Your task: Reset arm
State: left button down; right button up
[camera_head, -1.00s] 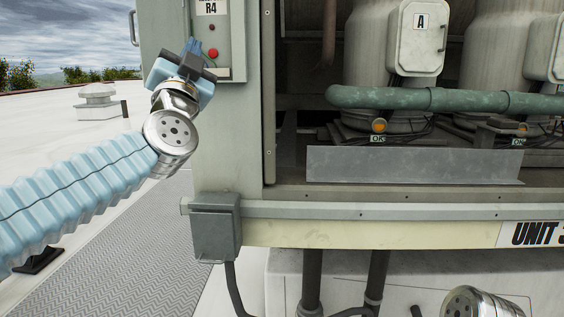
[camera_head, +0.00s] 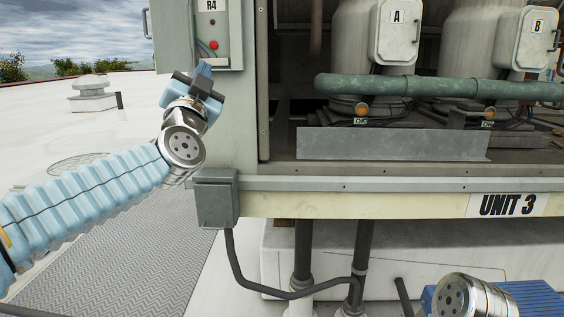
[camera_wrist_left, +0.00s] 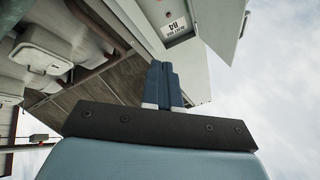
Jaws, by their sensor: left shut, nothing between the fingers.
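My left gripper (camera_head: 203,72) is in front of the cooler's left post, just below the R4 control box (camera_head: 213,30), which carries a red button (camera_head: 213,45). Its blue fingers also show in the left wrist view (camera_wrist_left: 163,84), closed together with nothing between them. The R4 label (camera_wrist_left: 175,24) lies beyond the fingertips in that view. The fingers appear apart from the box. My right arm (camera_head: 470,298) shows only in part at the lower right of the head view, and its fingertips cannot be made out.
The open cooler bay holds tanks with boxes A (camera_head: 397,32) and B (camera_head: 527,38), a green pipe (camera_head: 440,87) and a metal plate (camera_head: 390,144). A grey junction box (camera_head: 216,203) juts out below my left wrist. Open roof with a grey walkway (camera_head: 110,275) lies left.

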pick_arm(q)
jog(key=w+d+f+g+h, duration=0.1)
jog(key=w+d+f+g, duration=0.2)
jog(key=f, duration=1)
jog(key=w+d+f+g+h, duration=0.1)
jog(key=w+f+g+h, duration=0.3)
jog(key=f, duration=0.8)
jog(key=s+f+n+g+y, duration=0.25)
jog(key=f+g, duration=0.25)
jog(key=f, duration=2.4)
jog(key=s+f+n+g, duration=0.1)
jog(key=s+f+g, duration=0.2)
jog(key=s+f, duration=0.5)
jog(key=s+f+n+g, duration=0.2)
jog(key=s+f, duration=0.4)
jog(key=f, duration=0.4)
jog(key=s+f+n+g, duration=0.2)
jog(key=s+f+g, duration=0.1)
jog(key=s, duration=0.7)
jog(key=s+f+n+g+h, duration=0.1)
jog(key=s+f+g, duration=0.2)
jog(key=s+f, duration=0.3)
jog(key=s, duration=0.3)
jog(key=shift+s+d+f+n+g, duration=0.2)
jog(key=shift+s+f+n+g, duration=0.1)
jog(key=shift+s+n, duration=0.1)
jog(key=shift+w, duration=0.1)
